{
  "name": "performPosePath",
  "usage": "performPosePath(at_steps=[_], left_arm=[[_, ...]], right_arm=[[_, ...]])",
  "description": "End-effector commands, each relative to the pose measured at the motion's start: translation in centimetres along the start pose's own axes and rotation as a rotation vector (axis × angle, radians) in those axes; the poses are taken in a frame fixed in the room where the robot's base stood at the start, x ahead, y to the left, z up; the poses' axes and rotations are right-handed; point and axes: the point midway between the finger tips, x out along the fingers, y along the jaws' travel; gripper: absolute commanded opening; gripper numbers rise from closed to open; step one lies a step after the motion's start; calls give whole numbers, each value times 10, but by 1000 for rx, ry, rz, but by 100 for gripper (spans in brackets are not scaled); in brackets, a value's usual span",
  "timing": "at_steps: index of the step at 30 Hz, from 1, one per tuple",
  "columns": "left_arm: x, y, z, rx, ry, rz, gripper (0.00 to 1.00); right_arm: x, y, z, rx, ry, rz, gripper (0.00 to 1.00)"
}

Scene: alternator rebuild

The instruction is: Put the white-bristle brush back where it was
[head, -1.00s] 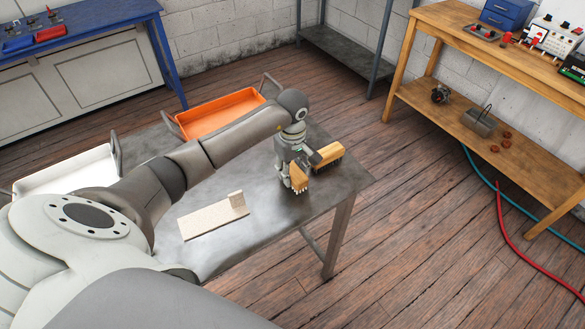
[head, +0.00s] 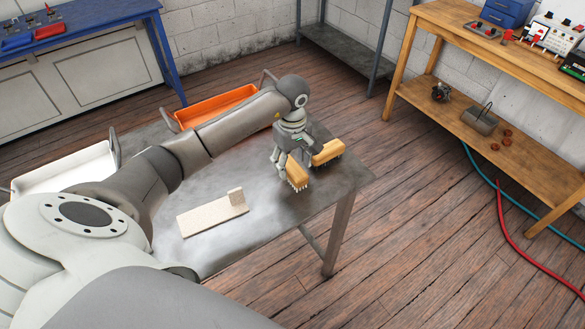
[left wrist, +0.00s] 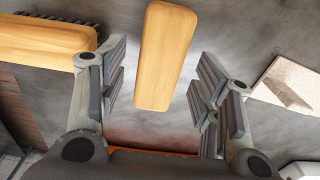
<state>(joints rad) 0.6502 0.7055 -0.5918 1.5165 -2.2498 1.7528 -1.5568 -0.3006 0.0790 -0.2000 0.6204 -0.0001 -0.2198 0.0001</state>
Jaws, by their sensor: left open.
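The white-bristle brush (head: 297,173) has a wooden back and pale bristles. It rests on the grey metal table (head: 270,215) near the right end. My left gripper (head: 292,157) is open just above and behind it. In the left wrist view the brush's wooden back (left wrist: 165,55) lies between the two spread fingers, with a visible gap on each side. A second wooden brush (head: 328,152) lies close by to the right. In the left wrist view this second brush (left wrist: 45,40) shows dark bristles at the upper left. My right gripper is not in view.
A pale L-shaped block (head: 212,215) lies on the table left of the brushes; it also shows in the left wrist view (left wrist: 285,85). An orange tray (head: 216,105) and a white tray (head: 70,171) are at the table's far side. The table's front right is clear.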

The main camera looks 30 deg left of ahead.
Motion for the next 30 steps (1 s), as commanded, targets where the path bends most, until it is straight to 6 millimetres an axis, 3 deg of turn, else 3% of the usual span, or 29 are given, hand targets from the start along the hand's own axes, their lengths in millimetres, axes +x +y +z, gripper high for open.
performPosePath(at_steps=[6,13,18,30], left_arm=[[-46,1,-1,1,4,5,59],[-82,1,0,1,2,2,59],[-93,0,0,1,1,1,59],[-96,0,0,0,0,0,59]], right_arm=[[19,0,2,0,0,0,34],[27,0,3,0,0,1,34],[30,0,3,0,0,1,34],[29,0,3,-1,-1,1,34]])
